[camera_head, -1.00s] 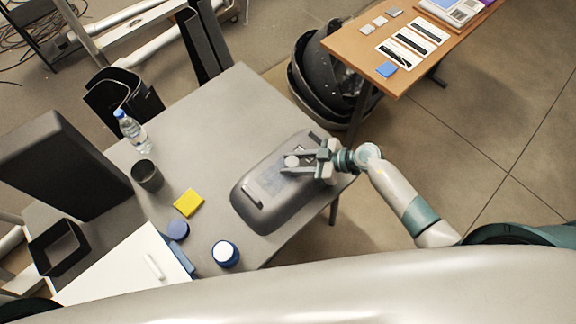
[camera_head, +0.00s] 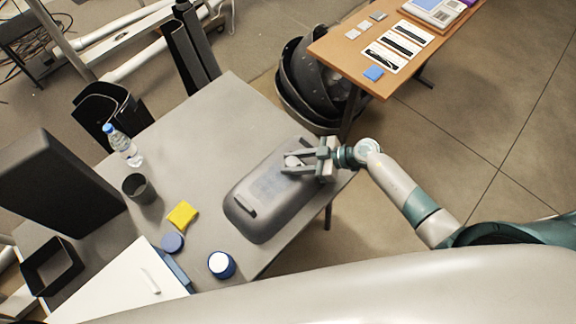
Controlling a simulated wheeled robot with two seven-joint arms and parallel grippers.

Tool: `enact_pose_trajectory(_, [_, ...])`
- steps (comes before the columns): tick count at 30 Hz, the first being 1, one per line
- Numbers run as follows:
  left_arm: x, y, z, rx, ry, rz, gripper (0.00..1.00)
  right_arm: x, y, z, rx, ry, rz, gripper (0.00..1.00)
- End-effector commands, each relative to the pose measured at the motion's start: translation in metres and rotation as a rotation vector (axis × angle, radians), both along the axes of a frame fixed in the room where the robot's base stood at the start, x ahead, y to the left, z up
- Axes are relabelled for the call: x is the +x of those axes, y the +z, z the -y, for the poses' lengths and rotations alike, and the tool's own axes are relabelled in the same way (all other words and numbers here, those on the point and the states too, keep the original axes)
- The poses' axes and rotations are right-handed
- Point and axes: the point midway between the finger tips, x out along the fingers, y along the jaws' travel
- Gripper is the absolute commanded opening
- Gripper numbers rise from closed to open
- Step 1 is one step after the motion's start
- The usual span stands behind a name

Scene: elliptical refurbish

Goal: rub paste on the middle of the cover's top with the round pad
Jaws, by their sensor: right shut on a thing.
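The cover (camera_head: 252,213) is a grey, rounded, elongated shell lying on the grey table. A faint paler patch (camera_head: 268,187) shows on the middle of its top. My right gripper (camera_head: 287,163) is over the upper right part of the cover, its fingers pointing left. It is shut on a small, round, whitish thing (camera_head: 292,161), likely the round pad. Whether the pad touches the cover cannot be told from this angle. My left gripper is not in view.
On the grey table (camera_head: 220,120) stand a water bottle (camera_head: 122,146), a dark cup (camera_head: 139,188), a yellow sponge-like block (camera_head: 182,214), a blue disc (camera_head: 172,242) and a blue-and-white jar (camera_head: 221,264). A wooden table (camera_head: 345,55) stands beyond. The grey table's upper middle is clear.

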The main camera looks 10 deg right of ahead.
Motion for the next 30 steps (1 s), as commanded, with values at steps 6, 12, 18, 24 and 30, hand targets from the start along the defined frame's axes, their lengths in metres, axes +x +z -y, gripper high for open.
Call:
enact_pose_trajectory(6, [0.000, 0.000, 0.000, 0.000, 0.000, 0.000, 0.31, 0.002, 0.000, 0.003, 0.000, 0.000, 0.001, 0.12])
enact_pose_trajectory(12, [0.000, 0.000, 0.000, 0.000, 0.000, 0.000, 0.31, 0.002, 0.001, 0.003, 0.000, 0.000, 0.000, 0.12])
enact_pose_trajectory(18, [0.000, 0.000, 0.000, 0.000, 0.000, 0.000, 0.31, 0.002, 0.007, 0.003, 0.000, 0.000, 0.001, 0.12])
enact_pose_trajectory(24, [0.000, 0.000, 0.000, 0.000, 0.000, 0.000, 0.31, 0.002, 0.022, 0.003, 0.000, 0.002, 0.001, 0.12])
enact_pose_trajectory(30, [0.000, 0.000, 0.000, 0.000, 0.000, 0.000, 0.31, 0.002, 0.039, 0.004, -0.002, 0.001, 0.002, 0.12])
